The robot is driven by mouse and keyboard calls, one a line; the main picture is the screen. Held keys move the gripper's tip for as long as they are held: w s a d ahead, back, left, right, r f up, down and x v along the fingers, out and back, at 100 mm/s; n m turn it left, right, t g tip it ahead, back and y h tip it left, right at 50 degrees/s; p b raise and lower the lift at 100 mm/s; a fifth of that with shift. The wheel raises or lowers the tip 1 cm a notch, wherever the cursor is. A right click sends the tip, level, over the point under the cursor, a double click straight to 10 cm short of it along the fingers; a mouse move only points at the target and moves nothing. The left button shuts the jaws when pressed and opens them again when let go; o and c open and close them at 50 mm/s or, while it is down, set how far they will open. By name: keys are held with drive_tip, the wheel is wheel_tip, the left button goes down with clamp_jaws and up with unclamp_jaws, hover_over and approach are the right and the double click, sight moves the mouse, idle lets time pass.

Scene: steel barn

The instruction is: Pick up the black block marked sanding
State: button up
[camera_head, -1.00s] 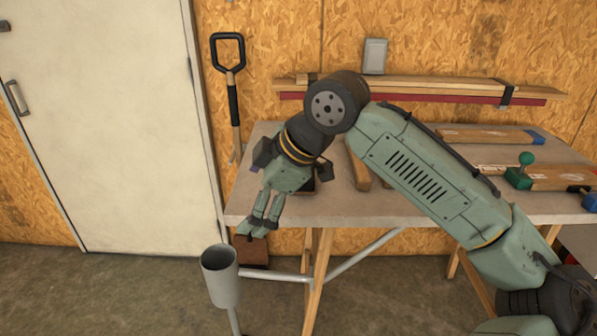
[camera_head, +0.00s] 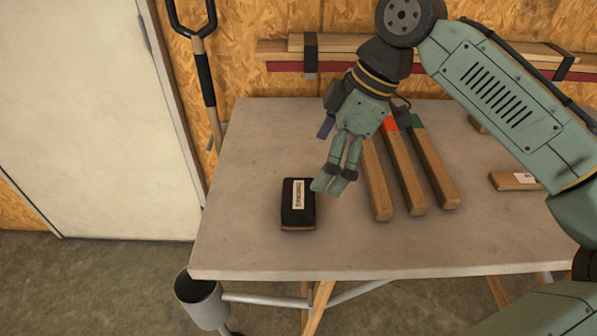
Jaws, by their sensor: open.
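The black block (camera_head: 298,218) lies flat on the grey workbench (camera_head: 245,235), left of the middle of the view. It has a white label on top, too small to read, and a brown lower edge. My gripper (camera_head: 329,186) points down and is open and empty. In the picture its fingertips are just right of the block's upper right corner. They appear above the bench and apart from the block; the exact height cannot be told.
Several wooden-handled tools (camera_head: 402,180) lie just right of my gripper. Another wooden piece (camera_head: 515,181) lies farther right. A grey metal cup (camera_head: 202,298) hangs below the bench's front left corner. A shovel (camera_head: 203,75) leans at the wall. The bench left of the block is clear.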

sight(300, 194)
drive_tip(key=x, duration=0.4)
drive_tip(key=shift+w+a+f+p, duration=0.15)
drive_tip(key=shift+w+f+p, duration=0.05)
drive_tip(key=shift+f+p, duration=0.15)
drive_tip(key=shift+p+x, duration=0.75)
drive_tip(key=shift+x, duration=2.25)
drive_tip(key=shift+c, duration=0.4)
drive_tip(key=c, duration=1.1)
drive_tip(key=shift+r, duration=0.1)
